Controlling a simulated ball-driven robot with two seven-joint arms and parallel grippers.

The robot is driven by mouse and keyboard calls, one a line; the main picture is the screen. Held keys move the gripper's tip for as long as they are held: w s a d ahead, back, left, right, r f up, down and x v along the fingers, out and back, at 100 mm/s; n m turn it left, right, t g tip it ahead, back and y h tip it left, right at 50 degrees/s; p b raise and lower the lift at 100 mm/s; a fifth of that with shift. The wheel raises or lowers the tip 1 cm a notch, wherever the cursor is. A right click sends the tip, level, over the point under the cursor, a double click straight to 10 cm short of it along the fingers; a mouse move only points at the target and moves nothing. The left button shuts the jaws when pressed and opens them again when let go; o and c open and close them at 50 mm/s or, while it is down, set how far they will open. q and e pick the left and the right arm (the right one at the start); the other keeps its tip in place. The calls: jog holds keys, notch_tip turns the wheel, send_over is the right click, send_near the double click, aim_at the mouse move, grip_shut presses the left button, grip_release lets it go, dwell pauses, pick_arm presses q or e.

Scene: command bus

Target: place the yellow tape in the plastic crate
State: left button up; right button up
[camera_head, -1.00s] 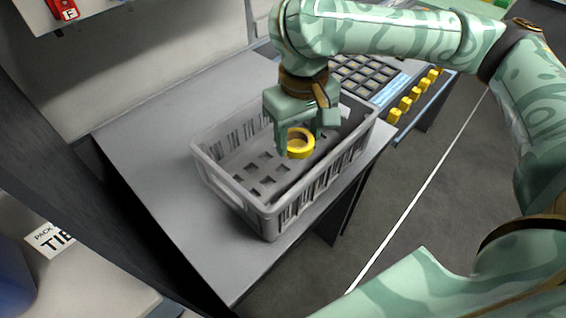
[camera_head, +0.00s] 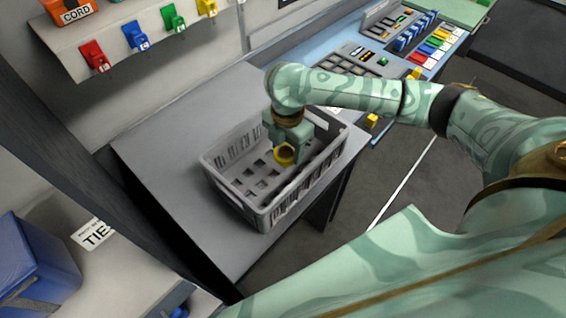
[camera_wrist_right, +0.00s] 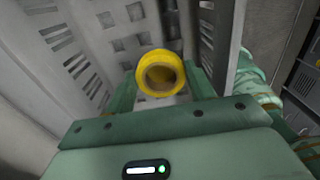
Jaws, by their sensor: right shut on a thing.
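The yellow tape (camera_head: 285,155) is a round roll held between the fingers of my right gripper (camera_head: 284,150). In the right wrist view the tape (camera_wrist_right: 160,74) sits between the two green fingers (camera_wrist_right: 160,85), with its hole facing the camera. The grey plastic crate (camera_head: 268,217) stands on a grey counter, open at the top, with slotted walls and a perforated floor. The tape and fingertips are inside the crate's opening, towards its back right. Whether the tape touches the crate floor cannot be told. My left gripper is out of view.
The grey counter (camera_head: 170,150) is clear left of the crate. A console (camera_head: 405,55) with coloured switches lies behind right. A shelf (camera_head: 120,50) with coloured hanging items is at upper left. A blue bin (camera_head: 35,260) stands at lower left.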

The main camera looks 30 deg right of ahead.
aim_at(286, 174)
notch_tip(286, 174, down, 8)
jog(key=b, duration=0.3)
jog(key=shift+f, duration=0.2)
jog(key=shift+r, duration=0.1)
jog(key=o, duration=1)
notch_tip(286, 174, up, 12)
jog(key=p, duration=0.5)
